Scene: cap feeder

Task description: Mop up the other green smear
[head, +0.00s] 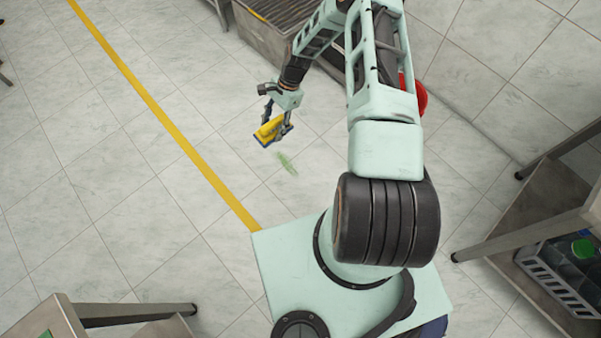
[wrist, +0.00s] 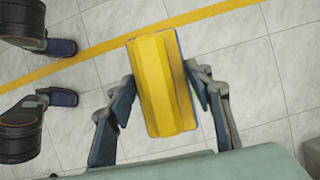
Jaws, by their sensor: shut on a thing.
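A green smear (head: 288,163) lies on the pale tiled floor, just in front of my base. My gripper (head: 272,125) is shut on a yellow sponge (head: 266,131) with a dark blue edge. The sponge is a little above and to the left of the smear in the head view. In the wrist view the yellow sponge (wrist: 162,85) fills the space between the two fingers (wrist: 160,105). The smear does not show in the wrist view. I cannot tell how high the sponge is above the floor.
A yellow line (head: 160,112) crosses the floor on the left. A grated metal unit (head: 262,35) stands at the back. A metal table (head: 130,318) is at the lower left, and a shelf with a grey crate (head: 555,285) at the right.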

